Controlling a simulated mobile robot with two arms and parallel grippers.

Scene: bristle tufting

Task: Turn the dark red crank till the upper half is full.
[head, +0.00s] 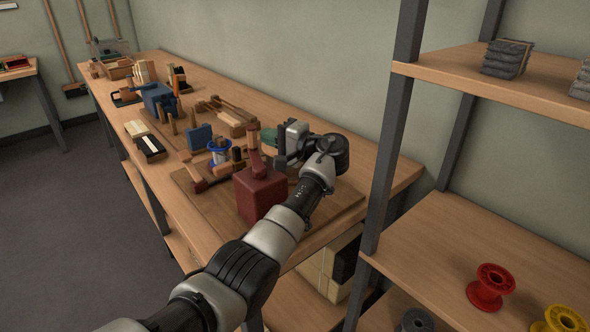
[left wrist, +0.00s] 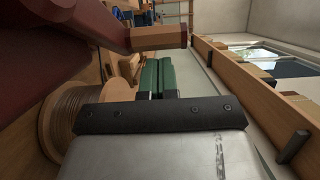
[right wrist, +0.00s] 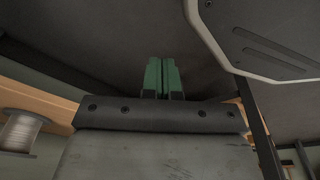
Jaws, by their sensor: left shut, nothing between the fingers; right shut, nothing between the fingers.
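The dark red crank (head: 255,158) stands up from a dark red box-shaped housing (head: 262,194) near the front of the bench. In the left wrist view the housing (left wrist: 40,45) fills the upper left, and the crank's wooden handle (left wrist: 158,37) juts out to the right. My left gripper (head: 269,142) is just behind and right of the crank. Its green fingers (left wrist: 158,76) are shut and empty, apart from the handle. My right gripper (right wrist: 163,76) is shut and empty, and shows only in its own wrist view. I cannot make out an upper half or its filling.
The wooden bench (head: 385,172) holds tools and blocks farther back, with a blue box (head: 158,98) among them. A blue-rimmed spool (head: 219,150) stands left of the crank. A shelf unit with a red spool (head: 491,287) is at the right. A wall runs behind.

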